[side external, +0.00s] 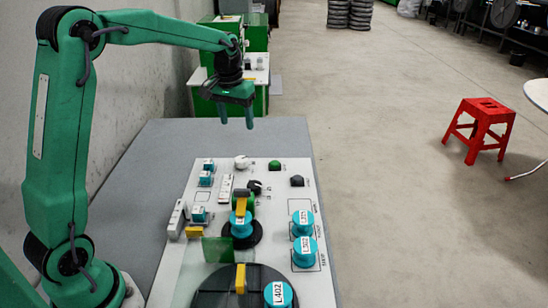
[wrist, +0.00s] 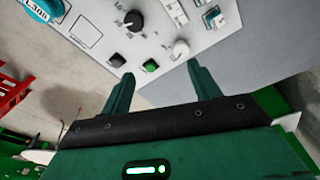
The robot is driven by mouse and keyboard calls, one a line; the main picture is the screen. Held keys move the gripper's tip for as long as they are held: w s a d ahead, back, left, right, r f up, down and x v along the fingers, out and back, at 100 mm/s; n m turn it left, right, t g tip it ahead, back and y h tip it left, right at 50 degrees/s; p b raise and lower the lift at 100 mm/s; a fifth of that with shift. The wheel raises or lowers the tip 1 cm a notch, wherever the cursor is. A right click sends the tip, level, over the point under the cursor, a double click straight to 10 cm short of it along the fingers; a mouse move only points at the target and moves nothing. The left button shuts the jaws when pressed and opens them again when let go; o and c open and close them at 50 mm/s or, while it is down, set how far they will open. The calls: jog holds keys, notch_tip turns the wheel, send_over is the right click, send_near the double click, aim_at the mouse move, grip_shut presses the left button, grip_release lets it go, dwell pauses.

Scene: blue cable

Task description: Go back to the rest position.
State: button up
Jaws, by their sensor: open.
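My gripper (side external: 236,122) is raised in the air above the far end of the grey table (side external: 150,190), its fingers pointing down. The two fingers stand apart with nothing between them. In the wrist view my gripper (wrist: 160,72) also shows open and empty, with the panel's edge beyond the fingertips. The white control panel (side external: 276,225) lies on the table, nearer the camera than my gripper. I cannot make out a blue cable in either view.
The panel carries teal knobs (side external: 303,222), a green button (side external: 274,165), a black button (side external: 297,181), a white knob (side external: 242,162) and a large dark disc (side external: 215,292). A wall (side external: 150,80) runs along the left. A red stool (side external: 480,128) stands on open floor at right.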

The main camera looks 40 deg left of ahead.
jog(key=s+d+r+m+t, duration=0.1)
jog(key=s+d+r, duration=0.25)
jog(key=s, duration=0.25)
jog(key=s+d+r+m+t, duration=0.1)
jog(key=s+d+r, duration=0.25)
jog(key=s, duration=0.25)
jog(key=s+d+f+m+t, duration=0.1)
jog(key=s+d, duration=0.1)
jog(key=s, duration=0.5)
jog(key=s+d+f+m+t, duration=0.1)
jog(key=s+d+f, duration=0.1)
jog(key=s, duration=0.5)
jog(key=shift+d, duration=0.5)
jog(key=shift+f, duration=0.1)
jog(key=shift+c, duration=0.4)
